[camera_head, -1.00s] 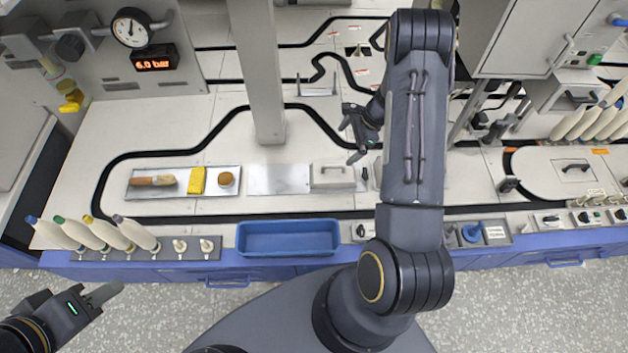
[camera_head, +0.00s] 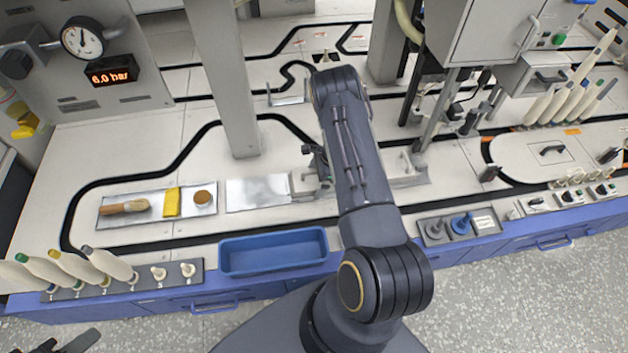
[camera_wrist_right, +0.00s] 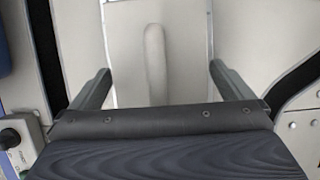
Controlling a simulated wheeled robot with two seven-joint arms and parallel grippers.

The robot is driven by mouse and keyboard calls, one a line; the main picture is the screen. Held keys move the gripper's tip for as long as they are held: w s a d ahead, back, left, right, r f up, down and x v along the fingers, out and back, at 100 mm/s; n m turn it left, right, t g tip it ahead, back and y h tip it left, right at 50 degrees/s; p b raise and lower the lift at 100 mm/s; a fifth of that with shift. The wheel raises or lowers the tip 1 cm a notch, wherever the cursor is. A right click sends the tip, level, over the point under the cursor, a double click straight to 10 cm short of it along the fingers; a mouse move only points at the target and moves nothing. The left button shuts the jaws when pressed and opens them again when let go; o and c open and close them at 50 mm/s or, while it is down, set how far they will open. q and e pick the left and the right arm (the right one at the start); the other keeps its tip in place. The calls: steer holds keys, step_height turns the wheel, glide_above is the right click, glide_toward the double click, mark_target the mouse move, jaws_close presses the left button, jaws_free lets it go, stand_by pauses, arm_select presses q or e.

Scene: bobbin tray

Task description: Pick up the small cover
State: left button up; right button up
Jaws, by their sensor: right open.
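The small cover (camera_head: 303,184) is a light grey block at the right end of a bare metal plate (camera_head: 258,191) in the head view, partly hidden by my right gripper and arm. My right gripper (camera_head: 322,165) is over it, with the fingers partly hidden. In the right wrist view, the open fingers (camera_wrist_right: 160,70) stand on either side of the cover's upright bar handle (camera_wrist_right: 155,60), with a gap on both sides. My left gripper (camera_head: 75,343) shows only as a dark piece at the bottom left edge; its opening cannot be made out.
Left of the plate, a tray (camera_head: 150,220) holds a brush, a yellow block and a round item. A blue bin (camera_head: 273,252) sits at the front edge. A grey column (camera_head: 222,90) rises behind. Bobbins (camera_head: 75,265) stand at left. A grey fixture (camera_head: 408,168) is right of my arm.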

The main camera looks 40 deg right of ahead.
steer(key=c, duration=0.9)
steer(key=shift+c, duration=0.8)
steer(key=shift+r, duration=0.15)
